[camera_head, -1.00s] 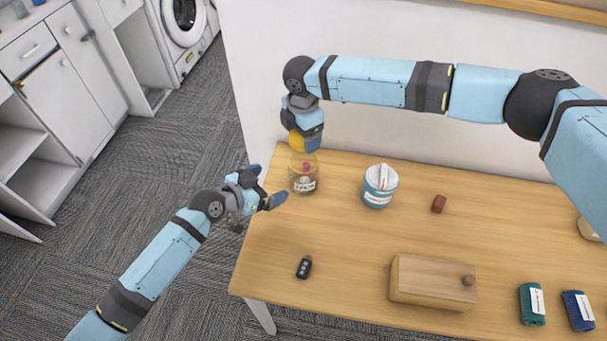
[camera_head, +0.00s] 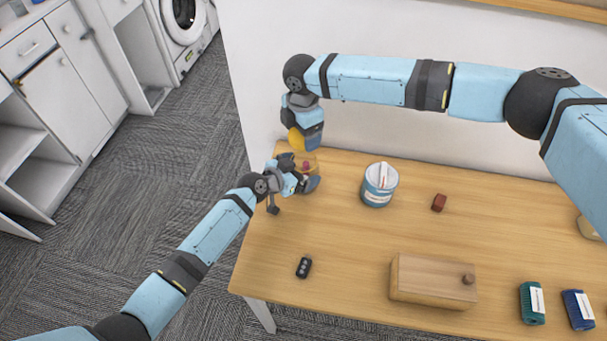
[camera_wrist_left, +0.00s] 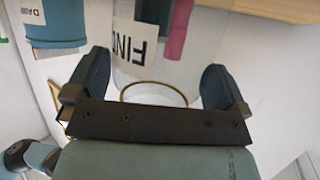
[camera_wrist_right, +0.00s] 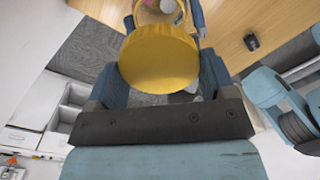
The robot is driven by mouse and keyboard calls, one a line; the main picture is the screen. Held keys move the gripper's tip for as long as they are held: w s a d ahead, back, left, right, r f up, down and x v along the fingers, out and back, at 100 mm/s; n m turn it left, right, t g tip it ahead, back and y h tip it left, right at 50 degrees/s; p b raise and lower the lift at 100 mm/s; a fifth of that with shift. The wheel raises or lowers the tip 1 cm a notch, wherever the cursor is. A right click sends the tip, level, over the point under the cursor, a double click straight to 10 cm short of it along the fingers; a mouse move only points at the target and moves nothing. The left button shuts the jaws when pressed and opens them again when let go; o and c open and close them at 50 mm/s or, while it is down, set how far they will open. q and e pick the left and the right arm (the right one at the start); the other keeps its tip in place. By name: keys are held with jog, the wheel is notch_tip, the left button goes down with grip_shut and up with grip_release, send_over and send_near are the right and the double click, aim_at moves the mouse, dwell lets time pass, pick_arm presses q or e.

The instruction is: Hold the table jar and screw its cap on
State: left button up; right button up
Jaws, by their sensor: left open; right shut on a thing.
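The clear table jar (camera_head: 311,160) stands at the back left of the table, mostly hidden behind my left gripper in the head view. In the left wrist view the jar (camera_wrist_left: 140,78) has a white label with dark letters and pink and grey things inside. My left gripper (camera_wrist_left: 158,85) is open, with a finger on each side of the jar; contact cannot be told. My right gripper (camera_wrist_right: 158,75) is shut on the yellow cap (camera_wrist_right: 158,62). In the head view the cap (camera_head: 296,140) is held above the jar, apart from it.
A blue canister (camera_head: 379,188) stands right of the jar. A wall rises behind.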

aim_at(302, 154)
pick_arm(q)
jog(key=c, duration=1.1)
jog(key=shift+o, duration=0.2)
pick_arm(e)
jog(key=shift+f, duration=2.5)
jog(key=shift+f, duration=0.1)
jog(key=shift+f, duration=0.8)
jog(key=shift+f, duration=0.55)
pick_arm(q)
jog(key=c, duration=0.4)
pick_arm(e)
jog(key=o, duration=0.8)
